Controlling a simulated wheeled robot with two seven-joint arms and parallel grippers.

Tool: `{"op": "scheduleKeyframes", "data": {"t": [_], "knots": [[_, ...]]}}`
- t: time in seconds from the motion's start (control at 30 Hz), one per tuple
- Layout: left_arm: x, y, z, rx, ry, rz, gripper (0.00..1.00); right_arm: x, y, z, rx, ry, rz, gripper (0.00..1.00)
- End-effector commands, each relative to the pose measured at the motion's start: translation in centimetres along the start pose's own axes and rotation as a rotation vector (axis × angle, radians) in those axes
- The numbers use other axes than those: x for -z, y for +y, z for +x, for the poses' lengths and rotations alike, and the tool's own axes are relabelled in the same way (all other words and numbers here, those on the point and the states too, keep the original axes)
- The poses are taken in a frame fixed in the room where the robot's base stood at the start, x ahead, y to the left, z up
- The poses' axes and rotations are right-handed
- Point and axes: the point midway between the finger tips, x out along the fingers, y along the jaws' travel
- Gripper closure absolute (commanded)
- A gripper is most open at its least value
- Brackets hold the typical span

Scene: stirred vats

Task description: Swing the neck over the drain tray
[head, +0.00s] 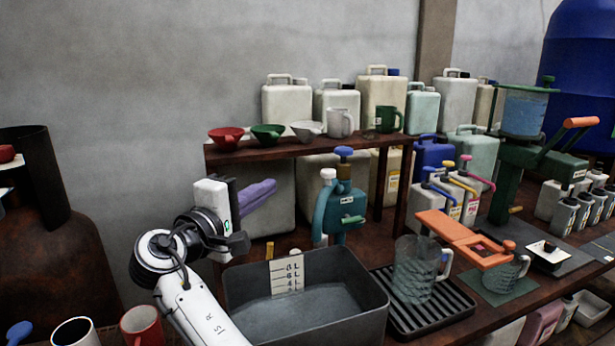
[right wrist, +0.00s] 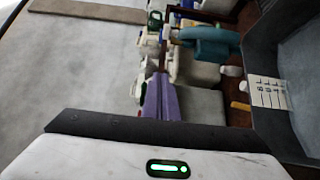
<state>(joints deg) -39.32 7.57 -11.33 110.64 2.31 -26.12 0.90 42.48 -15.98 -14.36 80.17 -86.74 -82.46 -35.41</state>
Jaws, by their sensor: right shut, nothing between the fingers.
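The drain tray (head: 402,318) is a black ribbed tray right of the grey tub, with a clear jug (head: 415,268) standing on it. A teal fitting (head: 338,212) with a blue knob and a white-capped pipe stands behind the tub; it may carry the neck, but I cannot tell which part that is. It also shows in the right wrist view (right wrist: 208,45). My right gripper (head: 272,187) has purple fingers closed together, empty, left of the teal fitting and apart from it. The fingers show in the right wrist view (right wrist: 160,78). My left gripper is not in view.
A grey tub (head: 365,325) with a marked scale card holds liquid in front. A shelf (head: 290,149) with bowls and mugs stands behind. An orange bar (head: 465,238) reaches over another clear jug. Mugs (head: 140,325) stand at lower left.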

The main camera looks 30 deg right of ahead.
Motion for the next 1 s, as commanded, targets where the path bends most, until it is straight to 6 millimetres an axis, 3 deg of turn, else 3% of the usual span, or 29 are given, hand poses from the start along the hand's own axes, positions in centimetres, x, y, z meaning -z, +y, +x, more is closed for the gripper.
{"op": "scheduleKeyframes", "data": {"t": [0.17, 0.27, 0.63, 0.8, 1.0], "knots": [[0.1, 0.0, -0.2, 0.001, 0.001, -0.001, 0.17, 0.0, 0.1, 1.1, -0.001, -0.001, -0.001, 1.0], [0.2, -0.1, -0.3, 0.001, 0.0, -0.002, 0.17, -0.1, 0.2, 2.7, -0.001, -0.002, 0.0, 1.0], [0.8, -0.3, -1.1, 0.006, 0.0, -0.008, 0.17, -0.1, 0.2, 10.5, -0.001, -0.001, 0.0, 1.0], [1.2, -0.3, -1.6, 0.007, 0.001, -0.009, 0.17, -2.5, 0.1, 10.7, 0.001, 0.001, 0.001, 1.0], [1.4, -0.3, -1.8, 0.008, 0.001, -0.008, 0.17, -3.7, -0.1, 11.0, 0.001, 0.003, 0.001, 1.0]]}}
